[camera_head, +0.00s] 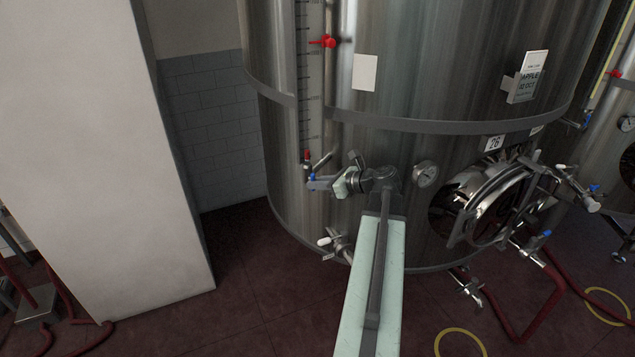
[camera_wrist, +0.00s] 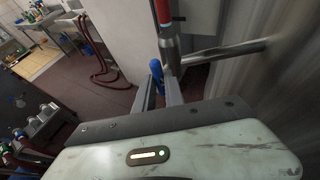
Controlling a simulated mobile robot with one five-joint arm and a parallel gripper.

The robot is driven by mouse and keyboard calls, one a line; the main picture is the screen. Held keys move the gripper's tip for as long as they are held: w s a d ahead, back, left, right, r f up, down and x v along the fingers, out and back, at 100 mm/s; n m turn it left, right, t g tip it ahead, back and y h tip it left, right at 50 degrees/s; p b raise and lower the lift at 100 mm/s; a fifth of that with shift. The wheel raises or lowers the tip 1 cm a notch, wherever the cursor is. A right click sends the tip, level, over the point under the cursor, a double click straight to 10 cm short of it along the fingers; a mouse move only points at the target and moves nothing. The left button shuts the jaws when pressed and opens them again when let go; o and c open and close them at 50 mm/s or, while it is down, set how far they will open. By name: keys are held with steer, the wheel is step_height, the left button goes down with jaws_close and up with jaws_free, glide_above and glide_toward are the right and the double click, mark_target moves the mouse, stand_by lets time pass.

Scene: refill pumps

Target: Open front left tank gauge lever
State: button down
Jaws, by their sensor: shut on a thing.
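The tank (camera_head: 300,200) is a large steel cylinder with a vertical gauge scale (camera_head: 311,80) at its left side. The gauge lever (camera_head: 312,177) has a blue handle at the bottom of the gauge, below a red part. My gripper (camera_head: 318,184) reaches it from the right at the end of my pale green arm. In the wrist view the blue lever (camera_wrist: 157,72) stands between the fingers of my gripper (camera_wrist: 160,90), beside the metal valve pipe. The fingers are shut on the lever. Their exact contact is hard to see.
A pale wall column (camera_head: 95,150) stands at left. Red hoses (camera_head: 540,310) lie on the floor.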

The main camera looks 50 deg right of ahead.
steer(key=c, duration=1.7)
jaws_free()
steer(key=p+v, duration=0.3)
steer(key=v, duration=0.4)
steer(key=shift+s+d+r, duration=0.1)
steer(key=shift+s+r, duration=0.05)
steer(key=shift+s, duration=0.25)
